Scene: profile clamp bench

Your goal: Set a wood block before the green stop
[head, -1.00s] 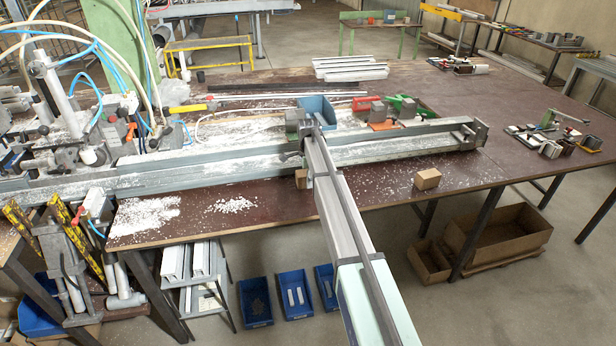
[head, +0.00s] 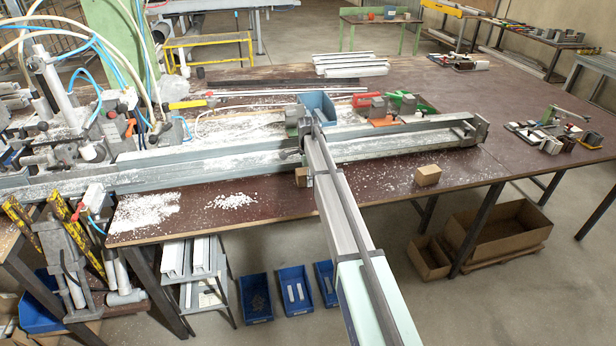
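A small wood block (head: 427,175) sits on the near right part of the brown bench, in front of the long grey profile rail. A second wood block (head: 301,177) is near the front edge, partly hidden by the grey beam that runs toward me. A green piece (head: 424,106), which looks like the green stop, lies behind the rail with a grey block beside it. Both wood blocks are apart from it, on the near side of the rail. My gripper is not in view.
The grey profile rail (head: 400,148) crosses the bench. The grey beam (head: 345,210) juts over the front edge. Red (head: 366,100) and orange (head: 383,122) pieces and a blue bin (head: 318,104) stand behind the rail. White chips (head: 145,212) lie at left.

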